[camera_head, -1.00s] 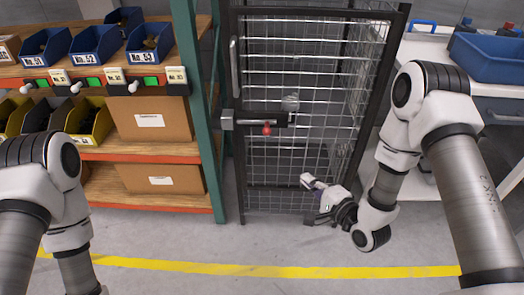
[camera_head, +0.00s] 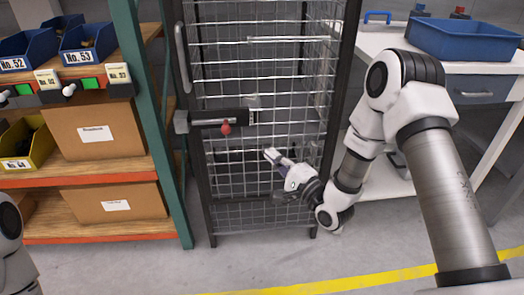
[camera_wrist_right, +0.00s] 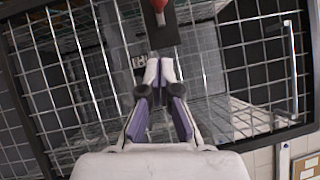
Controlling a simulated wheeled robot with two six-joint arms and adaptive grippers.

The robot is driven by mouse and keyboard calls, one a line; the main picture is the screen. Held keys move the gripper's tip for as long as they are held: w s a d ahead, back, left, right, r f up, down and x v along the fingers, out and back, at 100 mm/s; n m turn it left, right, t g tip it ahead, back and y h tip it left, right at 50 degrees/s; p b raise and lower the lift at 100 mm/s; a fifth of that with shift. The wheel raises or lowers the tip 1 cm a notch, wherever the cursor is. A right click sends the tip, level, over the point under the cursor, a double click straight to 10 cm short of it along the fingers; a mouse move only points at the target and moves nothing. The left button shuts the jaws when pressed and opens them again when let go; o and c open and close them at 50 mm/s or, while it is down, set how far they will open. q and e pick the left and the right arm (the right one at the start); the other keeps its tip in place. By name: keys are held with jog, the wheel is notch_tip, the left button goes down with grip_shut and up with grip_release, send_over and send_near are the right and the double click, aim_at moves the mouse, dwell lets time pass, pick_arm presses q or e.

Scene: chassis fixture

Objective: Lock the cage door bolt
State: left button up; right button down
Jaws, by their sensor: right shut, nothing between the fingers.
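The cage door bolt (camera_head: 218,121) is a grey bar on a dark plate across the left part of the wire cage door (camera_head: 270,75). Its red knob (camera_head: 226,128) hangs below the bar. The knob also shows at the top of the right wrist view (camera_wrist_right: 158,5). The square bolt keeper (camera_head: 181,122) sits on the left frame post. My right gripper (camera_head: 268,153) is shut and empty, below and to the right of the knob and apart from it. In the right wrist view its fingertips (camera_wrist_right: 159,68) meet below the knob. My left gripper is out of view.
A shelf rack with blue bins (camera_head: 88,40) and cardboard boxes (camera_head: 95,128) stands left of the cage, behind a green post (camera_head: 150,120). A white bench with a blue tray (camera_head: 462,40) stands at right. The floor in front is clear.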

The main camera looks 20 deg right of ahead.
jog(key=w+a+r+b, duration=0.2)
jog(key=w+a, duration=0.4)
jog(key=w, duration=0.3)
jog(key=shift+w+b, duration=0.3)
jog(key=a, duration=0.2)
jog(key=w+a, duration=0.1)
jog(key=a, duration=0.1)
jog(key=shift+w+a+p, duration=0.1)
jog(key=shift+a+p, duration=0.05)
jog(key=shift+p, duration=0.25)
jog(key=shift+f, duration=0.1)
